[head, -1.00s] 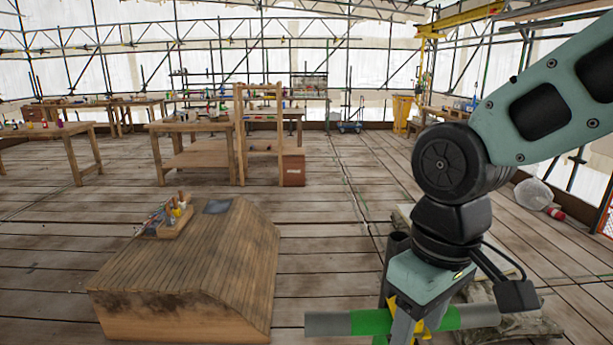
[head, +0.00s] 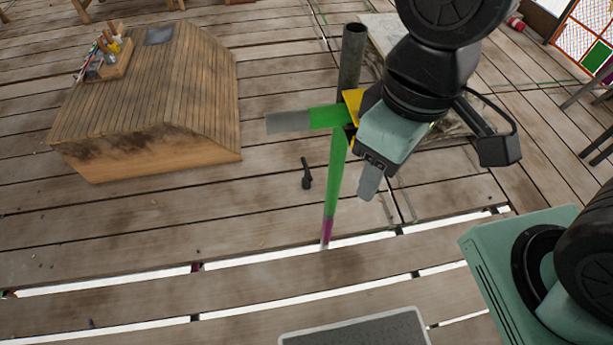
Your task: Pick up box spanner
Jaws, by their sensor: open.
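A small black tool (head: 306,174), which looks like the box spanner, lies on the plank floor near the middle of the head view. It has a thin shaft and a thicker lower end. My gripper (head: 366,184) is to the right of it and points down. One grey finger shows clearly; the other is mostly hidden by the gripper body. The gripper is open, with nothing seen between the fingers. A green bar stands between the gripper and the tool in the picture.
The green and grey bars (head: 333,190) and a dark upright tube (head: 351,55) are close beside my gripper. A sloped wooden block (head: 150,95) at left carries a tray of tools (head: 108,60). White gaps cross the floor in front. Planks left of the black tool are clear.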

